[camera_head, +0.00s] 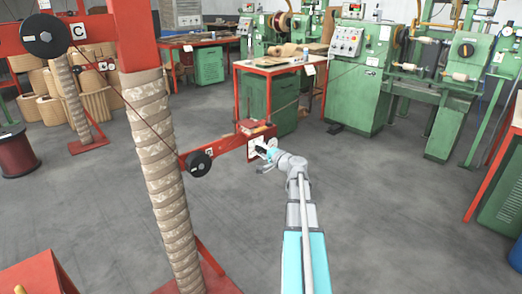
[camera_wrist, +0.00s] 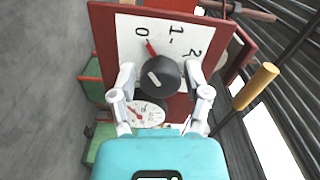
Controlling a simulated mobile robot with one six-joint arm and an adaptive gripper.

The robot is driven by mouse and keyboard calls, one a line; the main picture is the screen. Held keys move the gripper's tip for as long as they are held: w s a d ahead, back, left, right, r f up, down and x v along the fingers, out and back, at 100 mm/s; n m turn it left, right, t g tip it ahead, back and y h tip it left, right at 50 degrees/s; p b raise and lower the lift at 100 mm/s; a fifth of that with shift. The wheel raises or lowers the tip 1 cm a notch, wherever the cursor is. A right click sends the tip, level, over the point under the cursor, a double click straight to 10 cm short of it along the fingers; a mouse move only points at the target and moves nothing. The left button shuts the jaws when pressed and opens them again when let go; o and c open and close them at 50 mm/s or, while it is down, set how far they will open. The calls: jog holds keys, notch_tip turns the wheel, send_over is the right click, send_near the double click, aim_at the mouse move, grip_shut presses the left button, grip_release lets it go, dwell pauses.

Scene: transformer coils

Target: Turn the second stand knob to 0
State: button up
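The stand knob (camera_wrist: 159,78) is a round black knob on a white dial plate (camera_wrist: 130,48) marked 0, 1 and 2, fixed to a red panel. A red pointer (camera_wrist: 151,48) at its rim lies between 0 and 1, nearer 0 in the picture. In the wrist view my gripper (camera_wrist: 159,72) is open, one finger on each side of the knob, with a narrow gap visible at least on the left. In the head view my gripper (camera_head: 266,156) is at the white plate on the end of the red stand arm (camera_head: 226,143); the knob is hard to make out there.
A white gauge (camera_wrist: 145,113) shows below the knob. In the head view a wrapped post (camera_head: 155,150) with a black disc (camera_head: 199,163) stands left of my arm. Grey floor to the right is clear.

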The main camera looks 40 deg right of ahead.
jog(key=shift+s, duration=0.15)
jog(key=s, duration=1.1)
jog(key=shift+s+d, duration=0.35)
jog(key=shift+d, duration=0.1)
jog(key=w+a+f+n+g+y, duration=0.2)
jog(key=a+f+n+g, duration=0.15)
jog(key=a, duration=0.55)
jog(key=w+a+f+n+g+y, duration=0.1)
jog(key=a+f+n+g, duration=0.2)
jog(key=a, duration=0.6)
jog(key=w+a+f+n+g+y, duration=0.2)
jog(key=a+f+g, duration=0.15)
jog(key=a, duration=0.45)
jog(key=s+a+f+n+g+h, duration=0.3)
jog(key=s+a+f+g, duration=0.15)
jog(key=a, duration=0.45)
jog(key=s+a+f+n+g+h, duration=0.35)
jog(key=s+a, duration=0.25)
jog(key=a, duration=0.3)
notch_tip(320, 180, up, 28)
jog(key=p, duration=2.9)
jog(key=shift+w, duration=0.15)
jog(key=shift+a+r, duration=0.1)
